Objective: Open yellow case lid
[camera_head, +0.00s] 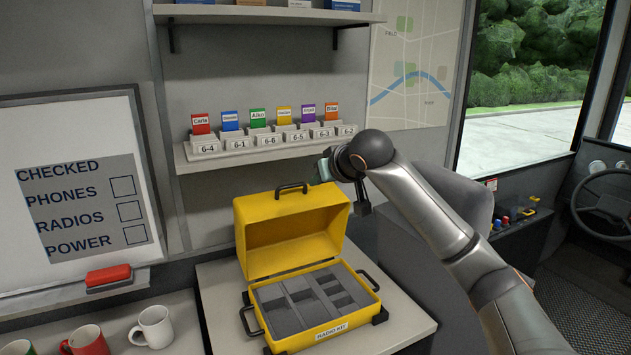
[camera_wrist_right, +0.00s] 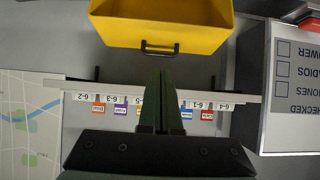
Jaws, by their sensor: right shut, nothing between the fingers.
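The yellow case (camera_head: 318,303) sits on a light counter, labelled "RADIO KIT" on its front. Its lid (camera_head: 292,233) stands up at the back, open, and the grey divided insert (camera_head: 305,303) inside is in plain view. A dark handle (camera_head: 291,188) is on the lid's top edge. My right gripper (camera_head: 326,168) is above and to the right of the lid, apart from it. In the right wrist view, the gripper's fingers (camera_wrist_right: 162,75) are together and empty, close to the lid handle (camera_wrist_right: 160,48) in the picture, with the yellow lid (camera_wrist_right: 160,27) beyond. My left gripper is not seen.
A wall shelf (camera_head: 185,165) with several numbered holders and coloured name cards is behind the lid. A whiteboard (camera_head: 80,190) is at left, with mugs (camera_head: 154,327) below it. A grey seat (camera_head: 440,190) is behind my right arm. The counter (camera_head: 215,300) left of the case is clear.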

